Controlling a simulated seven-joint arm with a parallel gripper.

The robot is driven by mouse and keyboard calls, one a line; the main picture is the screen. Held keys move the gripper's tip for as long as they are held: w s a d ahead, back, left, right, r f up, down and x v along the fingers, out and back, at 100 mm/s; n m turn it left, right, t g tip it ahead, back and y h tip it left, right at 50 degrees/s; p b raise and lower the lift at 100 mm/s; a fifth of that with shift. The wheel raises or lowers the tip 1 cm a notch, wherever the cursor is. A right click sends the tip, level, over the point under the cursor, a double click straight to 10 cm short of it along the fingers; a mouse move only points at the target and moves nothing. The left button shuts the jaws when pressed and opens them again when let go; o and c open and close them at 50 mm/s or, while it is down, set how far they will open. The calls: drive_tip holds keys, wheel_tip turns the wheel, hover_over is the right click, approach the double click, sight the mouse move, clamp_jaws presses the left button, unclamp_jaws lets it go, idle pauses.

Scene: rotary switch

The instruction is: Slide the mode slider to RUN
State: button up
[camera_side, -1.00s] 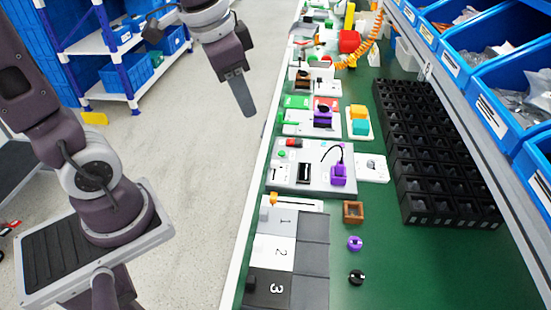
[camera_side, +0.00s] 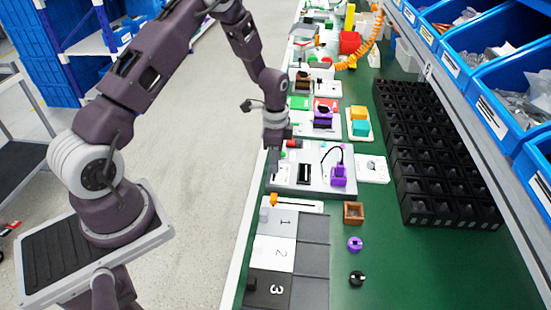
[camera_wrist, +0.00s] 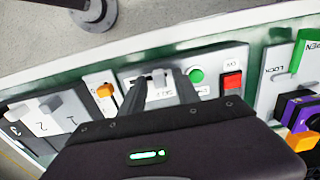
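A pale grey control panel (camera_side: 315,183) lies on the green bench. The mode slider looks to be the small grey knob (camera_wrist: 158,76) on the panel's white plate (camera_wrist: 160,90) in the wrist view; the plate's lettering is too small to read surely. My gripper (camera_wrist: 159,78) has its two dark fingers apart, one on each side of that knob. I cannot tell whether either finger touches it. In the side view my gripper (camera_side: 273,165) points down over the panel's left edge and hides the slider.
A green button (camera_wrist: 196,75) and a red button (camera_wrist: 232,82) sit right of the fingers in the wrist view. A small orange knob (camera_wrist: 104,90) is to the left. A purple plug with a cable (camera_side: 339,175) and a black slot (camera_side: 304,174) are on the panel's right side.

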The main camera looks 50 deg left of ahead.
clamp_jaws()
idle(1.4)
